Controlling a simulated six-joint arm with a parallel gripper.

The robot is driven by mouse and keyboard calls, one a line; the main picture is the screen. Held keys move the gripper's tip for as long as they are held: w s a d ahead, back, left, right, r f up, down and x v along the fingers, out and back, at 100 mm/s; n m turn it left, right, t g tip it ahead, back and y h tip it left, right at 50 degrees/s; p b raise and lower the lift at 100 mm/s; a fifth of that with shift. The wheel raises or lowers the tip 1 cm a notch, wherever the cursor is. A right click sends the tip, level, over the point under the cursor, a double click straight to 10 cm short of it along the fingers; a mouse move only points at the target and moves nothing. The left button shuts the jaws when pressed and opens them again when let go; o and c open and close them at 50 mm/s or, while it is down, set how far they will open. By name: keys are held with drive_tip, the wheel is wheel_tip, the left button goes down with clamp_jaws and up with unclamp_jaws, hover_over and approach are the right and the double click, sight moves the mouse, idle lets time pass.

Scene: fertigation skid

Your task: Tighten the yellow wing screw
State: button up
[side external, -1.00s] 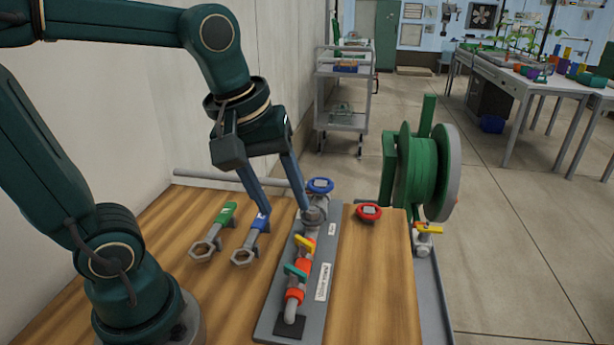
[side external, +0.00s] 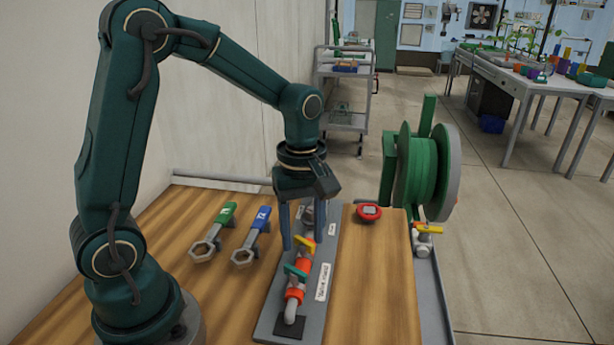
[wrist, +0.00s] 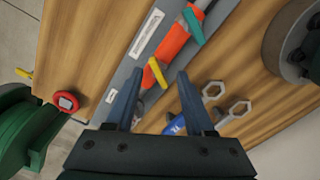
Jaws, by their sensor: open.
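The yellow wing screw (side external: 305,244) sits on the pipe (side external: 308,262) of the grey manifold plate (side external: 268,318), above an orange section. In the wrist view the yellow wing screw (wrist: 156,73) lies slantwise between my fingertips, and no finger visibly touches it. My gripper (side external: 303,240) is open and empty, pointing down, with one finger on each side of the pipe line. It also shows in the wrist view (wrist: 160,73). A teal wing screw (side external: 296,271) stands nearer the camera on the same pipe. My gripper hides the far part of the pipe.
Green-handled (side external: 213,235) and blue-handled (side external: 252,238) wrenches lie on the wooden bench left of the plate. A green hose reel (side external: 424,170) and another yellow-handled valve (side external: 428,228) stand at the right edge. The right bench front is clear.

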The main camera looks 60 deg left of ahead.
drive_tip(key=shift+f, duration=0.3)
clamp_jaws()
drive_tip(key=shift+m, duration=0.3)
drive_tip(key=m, duration=0.5)
drive_tip(key=shift+a, duration=0.1)
drive_tip(key=m, duration=0.6)
drive_tip(key=shift+w, duration=0.15)
idle(0.6)
